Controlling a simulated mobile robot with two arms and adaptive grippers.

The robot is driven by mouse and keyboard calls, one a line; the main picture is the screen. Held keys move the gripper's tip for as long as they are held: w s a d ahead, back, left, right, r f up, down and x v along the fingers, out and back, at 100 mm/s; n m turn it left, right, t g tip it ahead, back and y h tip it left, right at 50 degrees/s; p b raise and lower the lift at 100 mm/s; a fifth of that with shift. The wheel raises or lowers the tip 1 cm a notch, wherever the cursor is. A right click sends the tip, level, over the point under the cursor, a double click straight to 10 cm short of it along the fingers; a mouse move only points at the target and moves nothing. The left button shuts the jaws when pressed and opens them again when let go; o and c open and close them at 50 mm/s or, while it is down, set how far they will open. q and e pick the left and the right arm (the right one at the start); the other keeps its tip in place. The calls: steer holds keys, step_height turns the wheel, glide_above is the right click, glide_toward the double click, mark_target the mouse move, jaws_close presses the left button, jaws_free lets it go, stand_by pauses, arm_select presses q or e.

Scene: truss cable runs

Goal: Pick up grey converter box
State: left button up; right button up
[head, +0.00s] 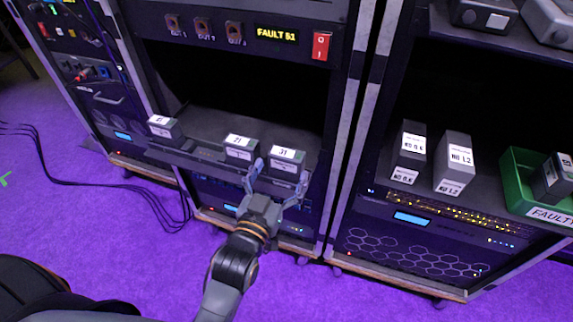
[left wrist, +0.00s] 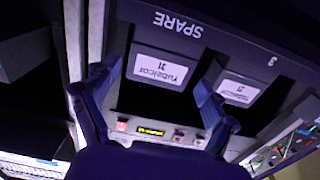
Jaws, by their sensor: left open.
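A grey box labelled 31 (head: 286,160) stands on the shelf of the middle rack; its labelled face also shows in the left wrist view (left wrist: 160,72). A like box labelled 21 (head: 240,148) stands to its left, and another (head: 165,129) is further left. My left gripper (head: 279,176) is open at the shelf's front, with a finger toward each side of box 31. In the left wrist view the fingers frame this box, and gaps show beside it. Whether either finger touches it I cannot tell. My right gripper is not in view.
The right rack holds a dark box (head: 408,152), a grey box (head: 454,163) and a green bin (head: 520,178) with a box in it. A panel above the shelf reads FAULT 51 (head: 277,35). Black cables (head: 100,190) lie on the purple floor.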

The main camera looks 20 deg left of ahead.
mark_target(284, 165)
arm_select(q)
steer(key=w, duration=0.4)
steer(key=shift+d, duration=0.1)
steer(key=shift+w, duration=0.15)
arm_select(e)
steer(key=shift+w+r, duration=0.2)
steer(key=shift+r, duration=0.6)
arm_select(q)
steer(key=shift+c, duration=0.4)
steer(key=c, duration=1.1)
steer(key=shift+r, duration=0.1)
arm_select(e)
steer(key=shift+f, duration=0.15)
